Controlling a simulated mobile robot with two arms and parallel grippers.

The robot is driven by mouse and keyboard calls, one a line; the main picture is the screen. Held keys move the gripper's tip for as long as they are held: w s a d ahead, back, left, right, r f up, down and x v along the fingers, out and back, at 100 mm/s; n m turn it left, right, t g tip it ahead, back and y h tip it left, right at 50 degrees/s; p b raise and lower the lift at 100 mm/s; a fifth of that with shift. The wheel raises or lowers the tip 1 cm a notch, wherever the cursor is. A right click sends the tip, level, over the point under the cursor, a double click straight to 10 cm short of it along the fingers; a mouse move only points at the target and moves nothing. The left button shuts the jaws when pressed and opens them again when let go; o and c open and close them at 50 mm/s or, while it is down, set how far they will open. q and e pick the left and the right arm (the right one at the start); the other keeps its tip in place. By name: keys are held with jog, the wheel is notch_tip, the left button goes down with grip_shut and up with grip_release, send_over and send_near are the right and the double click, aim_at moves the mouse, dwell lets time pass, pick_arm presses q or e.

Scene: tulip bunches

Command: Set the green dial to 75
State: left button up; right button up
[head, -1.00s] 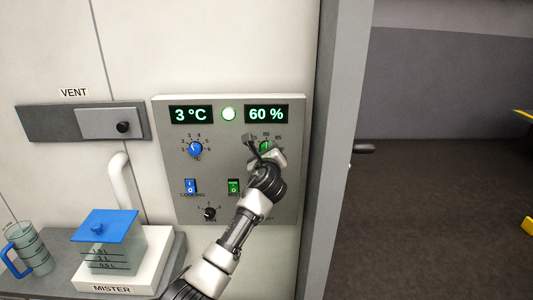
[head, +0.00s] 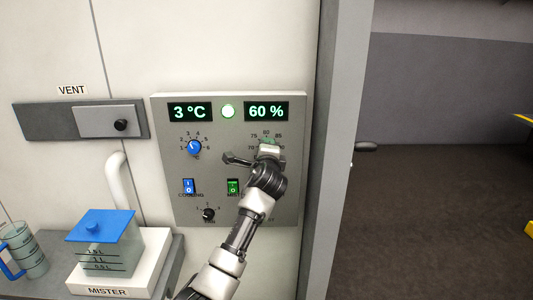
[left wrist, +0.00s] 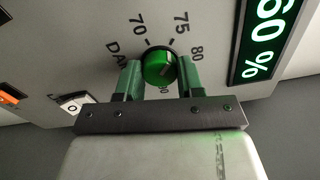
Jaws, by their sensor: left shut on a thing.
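The green dial (left wrist: 159,68) shows in the left wrist view between the two fingers of my left gripper (left wrist: 159,76). Around it are printed 70, 75 and 80; I cannot read its pointer surely. In the head view my left gripper (head: 268,150) is at the upper right of the grey control panel (head: 230,208) and hides most of the dial. It is shut on the dial. The humidity display (head: 266,111) reads 60 %. My right gripper is not in view.
The panel also bears a blue dial (head: 194,147), a blue switch (head: 189,186), a green switch (head: 233,186) and a black knob (head: 208,214). A mister tank with a blue lid (head: 100,226) and a jug (head: 30,255) stand at lower left. A door frame (head: 343,150) is at right.

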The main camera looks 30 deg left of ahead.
pick_arm(q)
jog(key=shift+n, duration=0.4)
jog(key=o, duration=0.9)
jog(key=b+v, duration=0.2)
jog(key=v, duration=0.8)
jog(key=shift+s+d+b, duration=0.15)
jog(key=shift+s+b, duration=0.2)
